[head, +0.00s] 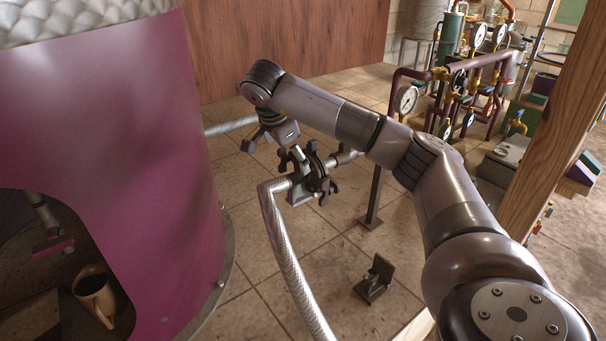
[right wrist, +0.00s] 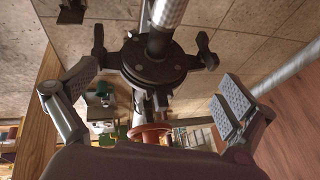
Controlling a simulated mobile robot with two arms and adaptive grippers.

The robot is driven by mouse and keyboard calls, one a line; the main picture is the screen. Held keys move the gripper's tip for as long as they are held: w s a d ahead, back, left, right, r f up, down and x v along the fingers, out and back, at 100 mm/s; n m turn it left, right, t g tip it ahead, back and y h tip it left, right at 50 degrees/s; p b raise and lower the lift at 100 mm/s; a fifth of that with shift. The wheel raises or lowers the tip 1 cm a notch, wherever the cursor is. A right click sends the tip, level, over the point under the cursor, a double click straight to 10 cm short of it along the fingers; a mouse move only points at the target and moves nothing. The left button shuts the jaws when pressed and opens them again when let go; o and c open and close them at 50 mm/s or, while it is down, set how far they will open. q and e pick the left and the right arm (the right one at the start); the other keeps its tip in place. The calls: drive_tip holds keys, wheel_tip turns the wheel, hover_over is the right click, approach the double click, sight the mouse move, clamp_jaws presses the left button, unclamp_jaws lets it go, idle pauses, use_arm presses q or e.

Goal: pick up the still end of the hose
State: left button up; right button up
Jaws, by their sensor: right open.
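A silver braided hose (head: 290,255) rises from the floor side and bends at its top into a dark coupling (head: 312,175) with black lever arms. The right wrist view shows the hose (right wrist: 168,12) and the round dark coupling (right wrist: 155,62) with a lever on each side. My right gripper (head: 268,140) is open, beside and slightly above the coupling in the head view. In the right wrist view its spread fingers (right wrist: 155,100) stand either side of the coupling's line. I cannot tell whether they touch it. My left gripper is not in view.
A post (head: 375,195) stands near the coupling. A small dark bracket (head: 374,278) sits on the floor. A wooden beam (head: 560,120) rises at right.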

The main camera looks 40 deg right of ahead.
sight(298, 173)
drive_tip(key=x, duration=0.6)
drive_tip(key=shift+w+d+f+p, duration=0.1)
drive_tip(key=shift+d+f+p, duration=0.1)
drive_tip(key=shift+f+p, duration=0.15)
drive_tip(key=p+x, duration=0.1)
drive_tip(key=x, duration=0.3)
drive_tip(key=shift+d+f+p, duration=0.25)
drive_tip(key=shift+f+p, duration=0.05)
drive_tip(key=shift+p, duration=0.05)
drive_tip(key=shift+d+f, duration=0.1)
drive_tip(key=shift+f, duration=0.2)
drive_tip(key=shift+c, duration=0.4)
